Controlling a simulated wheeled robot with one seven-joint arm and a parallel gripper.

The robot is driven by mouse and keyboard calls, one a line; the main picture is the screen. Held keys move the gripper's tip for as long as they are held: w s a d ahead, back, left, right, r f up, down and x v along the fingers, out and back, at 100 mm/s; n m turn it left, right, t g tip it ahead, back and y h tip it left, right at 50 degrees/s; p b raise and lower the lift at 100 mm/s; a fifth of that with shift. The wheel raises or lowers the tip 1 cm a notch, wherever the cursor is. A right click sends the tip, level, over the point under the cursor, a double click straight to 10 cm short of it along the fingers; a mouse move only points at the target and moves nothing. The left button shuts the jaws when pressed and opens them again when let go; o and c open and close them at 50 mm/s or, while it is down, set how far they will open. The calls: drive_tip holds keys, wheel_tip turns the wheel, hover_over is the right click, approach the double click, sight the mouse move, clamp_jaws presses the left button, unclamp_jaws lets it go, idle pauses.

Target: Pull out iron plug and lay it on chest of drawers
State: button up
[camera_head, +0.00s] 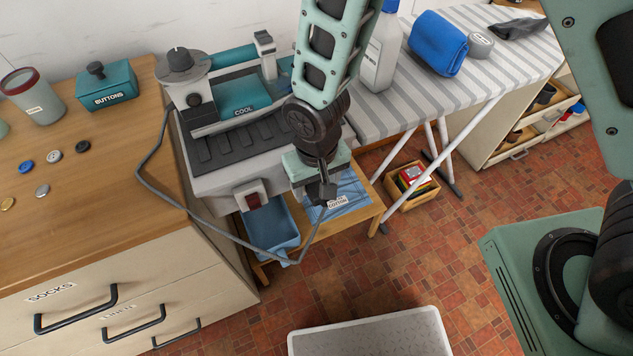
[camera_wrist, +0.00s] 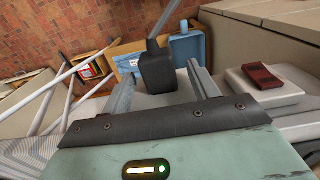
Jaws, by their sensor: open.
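The iron plug (camera_wrist: 157,72) is a dark block with a grey cord. In the wrist view it sits between the two fingers of my gripper (camera_wrist: 161,76), with gaps at both sides. My gripper also shows in the head view (camera_head: 321,187), at the front of the grey tub unit, with the dark plug (camera_head: 328,191) at its tip. My gripper is open and around the plug, not closed on it. Any socket behind the plug is hidden. The chest of drawers (camera_head: 120,150) has a wooden top and stands at the left.
Buttons, a cup (camera_head: 35,98) and a teal BUTTONS box (camera_head: 108,88) stand on the chest; its front top area is clear. The grey cord (camera_head: 215,232) loops below the tub unit. A white switch box (camera_head: 252,195) is left of my gripper. An ironing board (camera_head: 395,100) stands right.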

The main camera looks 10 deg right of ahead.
drive_tip(key=shift+f, duration=0.1)
drive_tip(key=c, duration=1.1)
drive_tip(key=shift+s, duration=0.1)
drive_tip(key=shift+s+d, duration=0.25)
drive_tip(key=shift+s, duration=0.45)
drive_tip(key=shift+s, duration=0.2)
drive_tip(key=shift+s+d, duration=0.15)
drive_tip(key=shift+s, duration=0.2)
drive_tip(key=shift+s+d, duration=0.25)
drive_tip(key=shift+s, duration=0.65)
